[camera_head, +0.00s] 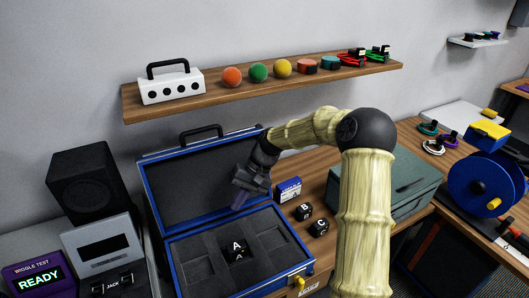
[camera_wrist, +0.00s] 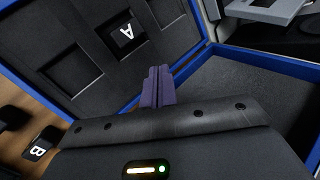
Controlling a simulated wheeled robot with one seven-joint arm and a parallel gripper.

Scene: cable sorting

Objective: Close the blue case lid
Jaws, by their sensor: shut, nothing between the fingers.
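The blue case (camera_head: 175,269) stands open on the wooden bench, with dark foam compartments in its base. A black block marked A (camera_head: 237,251) sits in a middle compartment; it also shows in the wrist view (camera_wrist: 124,32). The lid (camera_head: 190,185) is up and leans back, its dark inside facing me and a black handle on its top edge. My gripper (camera_head: 238,207) is shut and empty, pointing down in front of the lid's right part, over the case. Its purple fingers (camera_wrist: 158,86) are together in the wrist view. I cannot tell whether they touch the lid.
Blocks B (camera_head: 304,211) and C (camera_head: 319,228) and a small blue box (camera_head: 288,190) lie right of the case. A speaker (camera_head: 88,185) and devices stand left. A wooden shelf (camera_head: 270,87) hangs above. A grey-green case (camera_head: 395,185) lies behind my arm.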

